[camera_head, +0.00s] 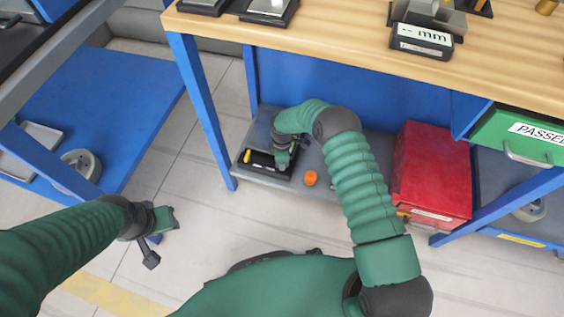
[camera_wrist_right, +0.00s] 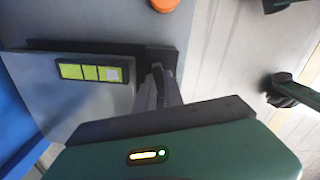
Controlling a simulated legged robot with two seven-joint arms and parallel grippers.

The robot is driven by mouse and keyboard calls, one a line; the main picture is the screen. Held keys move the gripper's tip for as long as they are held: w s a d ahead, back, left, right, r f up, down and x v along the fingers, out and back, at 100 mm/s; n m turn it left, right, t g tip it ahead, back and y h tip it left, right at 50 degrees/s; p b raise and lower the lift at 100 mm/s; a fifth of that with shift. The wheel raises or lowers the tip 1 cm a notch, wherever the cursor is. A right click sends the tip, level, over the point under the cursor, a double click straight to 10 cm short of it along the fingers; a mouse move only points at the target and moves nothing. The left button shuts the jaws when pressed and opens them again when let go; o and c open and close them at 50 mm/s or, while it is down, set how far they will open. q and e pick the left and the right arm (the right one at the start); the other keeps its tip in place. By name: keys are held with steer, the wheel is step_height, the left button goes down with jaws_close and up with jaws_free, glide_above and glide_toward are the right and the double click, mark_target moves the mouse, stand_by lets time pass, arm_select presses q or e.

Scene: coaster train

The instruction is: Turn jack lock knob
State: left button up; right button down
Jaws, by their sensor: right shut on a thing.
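My right gripper (camera_head: 284,163) reaches down to a low black case (camera_head: 263,167) on the grey lower shelf under the bench. In the right wrist view, my right gripper's dark fingers (camera_wrist_right: 158,88) are together at the case's end, shut on a small part that they hide. The case (camera_wrist_right: 115,87) shows a strip of yellow-green squares (camera_wrist_right: 90,72). An orange round knob-like piece (camera_head: 311,178) stands on the shelf, right of my right gripper and apart from it. I cannot tell which part is the jack lock knob. My left gripper (camera_head: 160,237) is open and empty above the floor.
A red box (camera_head: 433,170) stands on the shelf to the right. A blue bench leg (camera_head: 204,115) rises left of the case, and the wooden benchtop (camera_head: 330,35) overhangs it. A green drawer (camera_head: 520,135) is at right. The floor between the benches is clear.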

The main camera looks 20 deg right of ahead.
steer(key=shift+w, duration=0.1)
stand_by(0.3)
steer(key=c, duration=1.4)
jaws_free()
steer(key=shift+c, duration=0.2)
steer(key=shift+r, duration=0.15)
step_height(320, 180, up, 12)
steer(key=p, duration=0.5)
steer(key=shift+f, duration=0.2)
